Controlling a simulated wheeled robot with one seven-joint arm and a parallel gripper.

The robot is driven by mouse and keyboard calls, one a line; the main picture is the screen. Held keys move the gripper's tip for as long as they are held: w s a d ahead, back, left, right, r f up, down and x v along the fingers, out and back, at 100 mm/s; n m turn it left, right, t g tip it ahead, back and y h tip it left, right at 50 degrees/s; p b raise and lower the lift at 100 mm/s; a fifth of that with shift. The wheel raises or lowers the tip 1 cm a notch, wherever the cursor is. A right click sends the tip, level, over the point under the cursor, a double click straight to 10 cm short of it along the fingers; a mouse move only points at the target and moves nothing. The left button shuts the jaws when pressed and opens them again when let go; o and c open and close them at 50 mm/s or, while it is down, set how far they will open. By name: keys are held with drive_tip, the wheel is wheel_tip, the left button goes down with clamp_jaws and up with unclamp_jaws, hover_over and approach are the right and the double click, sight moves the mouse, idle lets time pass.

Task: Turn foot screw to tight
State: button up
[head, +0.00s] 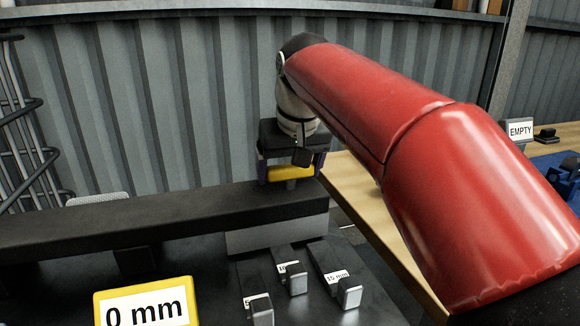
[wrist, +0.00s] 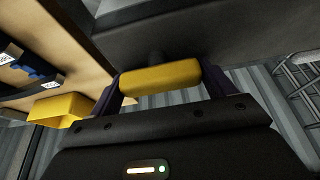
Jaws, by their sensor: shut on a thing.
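The foot screw shows as a yellow bar-shaped handle (head: 290,172) at the right end of a dark beam (head: 150,217). My gripper (head: 291,168) is above the beam's end, pointing down, with its purple fingers on either side of the yellow handle. In the wrist view the yellow handle (wrist: 160,77) lies between the two fingers (wrist: 163,84), which are shut on it. The handle lies crosswise between the fingers. The screw's shaft is mostly hidden, and how tight it is cannot be told.
Several labelled metal blocks (head: 292,278) lie on the dark surface below the beam. A yellow-framed "0 mm" sign (head: 146,304) stands in front. A wooden bench (head: 362,205) with an "EMPTY" sign (head: 520,130) is at right. A yellow bin (wrist: 57,109) shows in the wrist view.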

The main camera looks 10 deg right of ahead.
drive_tip(key=o, duration=0.9)
drive_tip(key=p+v, duration=0.1)
drive_tip(key=v, duration=0.6)
drive_tip(key=shift+r, duration=0.4)
drive_tip(key=shift+s, duration=0.15)
